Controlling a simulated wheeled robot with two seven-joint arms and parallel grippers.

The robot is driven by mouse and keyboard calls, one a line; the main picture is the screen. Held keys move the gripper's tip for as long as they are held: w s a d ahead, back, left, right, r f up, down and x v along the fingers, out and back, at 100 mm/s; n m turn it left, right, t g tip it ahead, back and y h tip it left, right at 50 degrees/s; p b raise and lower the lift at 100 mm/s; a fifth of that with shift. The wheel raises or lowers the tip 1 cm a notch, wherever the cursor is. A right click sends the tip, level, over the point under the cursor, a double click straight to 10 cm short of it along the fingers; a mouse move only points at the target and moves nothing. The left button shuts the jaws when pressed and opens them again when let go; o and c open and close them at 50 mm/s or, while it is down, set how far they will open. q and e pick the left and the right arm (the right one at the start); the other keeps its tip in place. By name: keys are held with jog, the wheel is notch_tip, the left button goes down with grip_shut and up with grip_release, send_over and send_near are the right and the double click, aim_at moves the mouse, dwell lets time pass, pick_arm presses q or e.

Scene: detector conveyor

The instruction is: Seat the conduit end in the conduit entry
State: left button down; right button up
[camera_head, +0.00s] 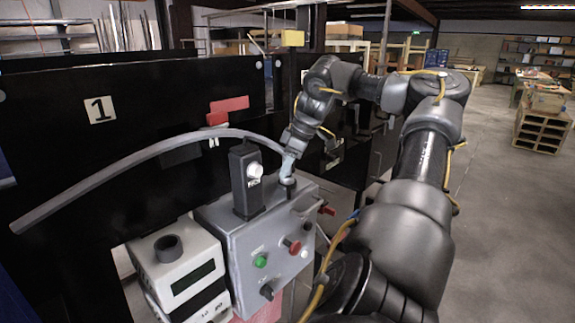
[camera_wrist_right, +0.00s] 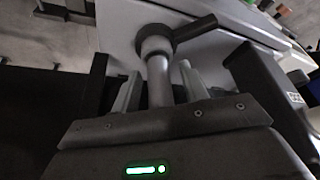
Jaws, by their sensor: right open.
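The grey conduit (camera_head: 120,170) arcs from the far left to my right gripper. Its end part (camera_wrist_right: 160,82) runs between the two fingers in the right wrist view. My right gripper (camera_head: 289,162) is open around it, with a small gap on each side; it also shows in the wrist view (camera_wrist_right: 159,88). The conduit end meets a dark round collar, apparently the conduit entry (camera_head: 288,185), on top of the grey control box (camera_head: 228,232). The collar (camera_wrist_right: 156,40) has a black lever beside it. How deep the end sits inside is hidden. My left gripper is out of view.
A black upright unit (camera_head: 247,185) with a white knob stands on the box, close left of my gripper. The box front has a green button (camera_head: 261,262) and red button (camera_head: 291,247). A white device (camera_head: 178,265) with a dark ring stands left. Black panels (camera_head: 130,100) stand behind.

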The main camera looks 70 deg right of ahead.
jog(key=shift+r, duration=0.25)
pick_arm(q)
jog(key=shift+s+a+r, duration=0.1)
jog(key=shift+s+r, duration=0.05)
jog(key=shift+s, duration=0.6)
pick_arm(e)
jog(key=v, duration=1.1)
jog(key=shift+s+r, duration=0.2)
jog(key=shift+r, duration=0.15)
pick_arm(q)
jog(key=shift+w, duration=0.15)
